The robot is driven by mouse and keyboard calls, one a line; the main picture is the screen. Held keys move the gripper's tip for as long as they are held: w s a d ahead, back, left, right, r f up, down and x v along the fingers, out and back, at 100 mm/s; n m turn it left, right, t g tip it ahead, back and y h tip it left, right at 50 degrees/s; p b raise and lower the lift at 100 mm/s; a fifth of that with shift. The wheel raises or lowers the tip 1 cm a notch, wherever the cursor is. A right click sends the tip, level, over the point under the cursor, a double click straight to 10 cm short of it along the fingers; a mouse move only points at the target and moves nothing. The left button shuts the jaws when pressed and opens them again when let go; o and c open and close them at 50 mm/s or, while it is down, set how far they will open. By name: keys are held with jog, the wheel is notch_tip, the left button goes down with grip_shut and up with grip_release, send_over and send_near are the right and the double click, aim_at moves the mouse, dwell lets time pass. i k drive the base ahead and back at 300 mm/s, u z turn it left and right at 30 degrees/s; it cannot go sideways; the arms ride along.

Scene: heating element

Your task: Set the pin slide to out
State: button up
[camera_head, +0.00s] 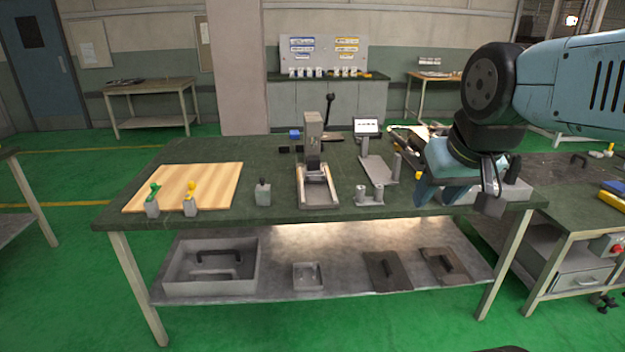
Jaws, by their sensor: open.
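A grey upright press-like fixture (313,150) stands at the middle of the dark green workbench (240,228). It has a tall column, a black lever at its upper right and a channel-shaped base in front. A small blue part (295,134) sits left of the column. I cannot tell which part is the pin slide or how it is set. My gripper (458,203) is open, fingers pointing down, over the bench's right end. It is well to the right of the fixture and partly covers a grey box (515,190). I see nothing held in it.
A wooden board (205,178) lies at left with green-topped (153,200) and yellow-topped (190,200) holders at its front edge. A small grey block (263,192) stands left of the fixture. A grey stand with a display (367,127) and a twin-post holder (369,195) are to its right.

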aim_at(314, 177)
jog(key=k, duration=0.6)
jog(key=u, duration=0.55)
jog(key=i, duration=1.6)
jog(key=z, duration=0.55)
